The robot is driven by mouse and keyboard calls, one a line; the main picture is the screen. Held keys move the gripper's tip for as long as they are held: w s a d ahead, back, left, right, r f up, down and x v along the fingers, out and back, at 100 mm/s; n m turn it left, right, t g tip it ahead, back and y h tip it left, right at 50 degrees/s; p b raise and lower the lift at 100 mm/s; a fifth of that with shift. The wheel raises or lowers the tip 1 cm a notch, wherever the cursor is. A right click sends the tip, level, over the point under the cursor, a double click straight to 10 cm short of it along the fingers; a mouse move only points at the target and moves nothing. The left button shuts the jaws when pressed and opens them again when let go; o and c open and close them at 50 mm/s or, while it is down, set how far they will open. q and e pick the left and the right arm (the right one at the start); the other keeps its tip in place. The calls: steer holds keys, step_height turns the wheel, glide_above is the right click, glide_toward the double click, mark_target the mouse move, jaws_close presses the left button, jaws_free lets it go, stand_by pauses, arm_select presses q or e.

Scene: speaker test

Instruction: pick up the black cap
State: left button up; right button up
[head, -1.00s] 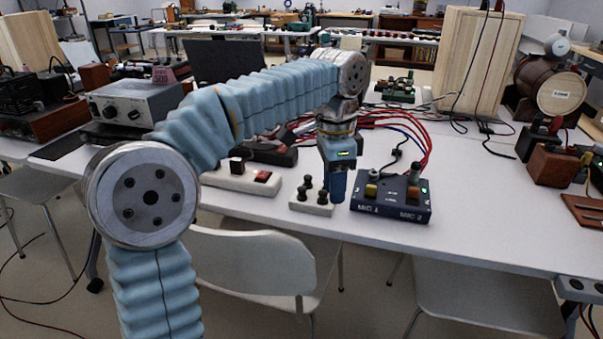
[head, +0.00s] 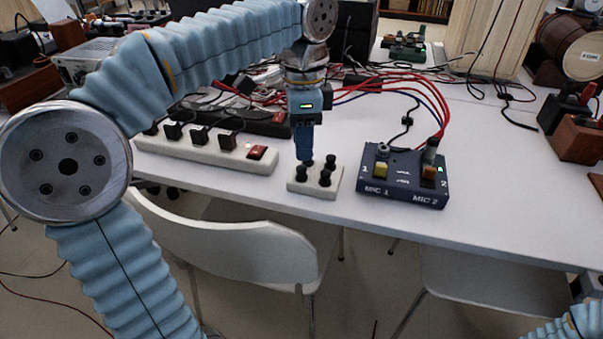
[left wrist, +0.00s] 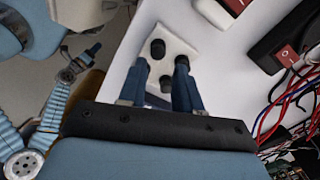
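A small white block (head: 315,190) near the table's front edge bears several black caps, one of them the front-left cap (head: 302,174). My left gripper (head: 305,158) points down over the back of the block. In the left wrist view the left gripper (left wrist: 162,68) is open, its blue fingers apart. One black cap (left wrist: 166,83) shows in the gap between the fingers, another sits by the right fingertip, and one black cap (left wrist: 157,48) stands beyond. I cannot tell whether a finger touches a cap. My right gripper (left wrist: 94,48) appears small in the left wrist view, its state unclear.
A dark blue microphone box (head: 404,190) stands right of the block. A white power strip (head: 205,150) with plugs and a red switch lies to the left. Red cables (head: 420,85) run behind. White chairs (head: 230,240) stand in front of the table (head: 500,160).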

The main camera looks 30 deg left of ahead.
mark_target(302, 167)
arm_select(q)
steer(key=f, duration=0.5)
steer(key=shift+s, duration=0.2)
jaws_close()
steer(key=shift+r, duration=0.1)
steer(key=shift+r, duration=0.1)
